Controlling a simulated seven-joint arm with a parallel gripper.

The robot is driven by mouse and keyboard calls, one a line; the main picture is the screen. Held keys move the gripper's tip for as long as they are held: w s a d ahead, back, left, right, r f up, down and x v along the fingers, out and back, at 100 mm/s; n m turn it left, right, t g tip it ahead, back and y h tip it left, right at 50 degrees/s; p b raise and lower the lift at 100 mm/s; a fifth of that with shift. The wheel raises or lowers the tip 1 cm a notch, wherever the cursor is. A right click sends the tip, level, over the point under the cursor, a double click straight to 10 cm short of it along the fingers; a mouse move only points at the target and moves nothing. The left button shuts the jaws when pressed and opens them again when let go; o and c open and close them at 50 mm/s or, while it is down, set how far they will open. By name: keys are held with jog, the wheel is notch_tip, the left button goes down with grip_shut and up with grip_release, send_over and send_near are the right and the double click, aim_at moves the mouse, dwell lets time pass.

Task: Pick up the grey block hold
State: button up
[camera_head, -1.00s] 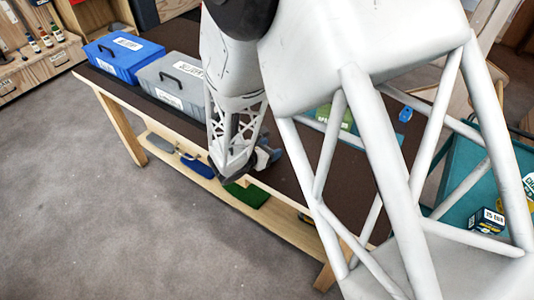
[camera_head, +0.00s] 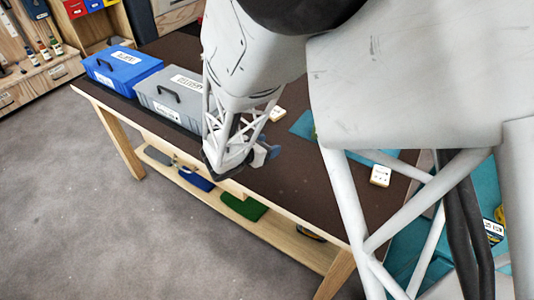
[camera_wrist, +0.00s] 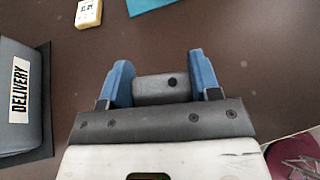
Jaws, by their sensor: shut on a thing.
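The grey block hold (camera_wrist: 152,88) is a small dark grey block with a round dark hole on its face. In the wrist view it sits between the two blue fingers of my gripper (camera_wrist: 163,76), which is shut on it. In the head view my gripper (camera_head: 264,152) is over the front edge of the table (camera_head: 300,190), right of the grey box. There the arm's end mostly hides the hold. How high it is above the table I cannot tell.
A blue box (camera_head: 110,64) and a grey box (camera_head: 163,98) marked DELIVERY stand at the table's left. Small cream boxes (camera_head: 381,174) and a teal mat (camera_head: 302,125) lie on the table. A lower shelf carries a blue item (camera_head: 195,180) and a green one (camera_head: 243,208).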

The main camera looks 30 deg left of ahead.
jog(key=shift+r, duration=1.25)
